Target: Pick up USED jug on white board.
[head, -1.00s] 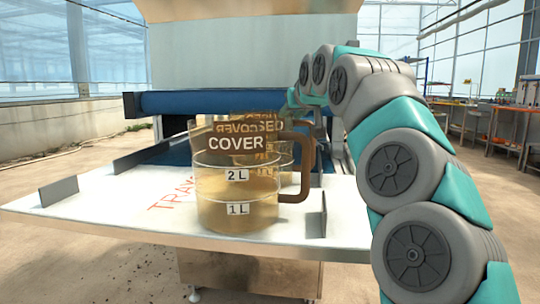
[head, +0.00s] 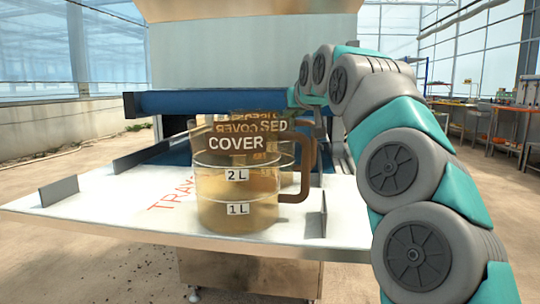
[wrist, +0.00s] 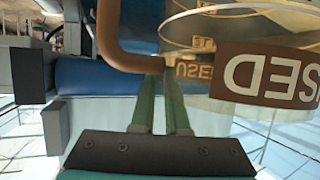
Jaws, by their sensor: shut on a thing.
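The USED jug stands behind another jug in the head view, where the "SED" part of its brown label (head: 270,127) shows. In the wrist view its brown USED label (wrist: 270,76), clear wall and brown handle (wrist: 112,30) are close. The white board (head: 100,212) lies below the jugs. I cannot tell whether the USED jug touches the board.
Low grey guides (head: 59,191) edge the board. A blue roller (head: 190,102) and a machine housing (head: 245,55) are behind. The board's left side is clear.

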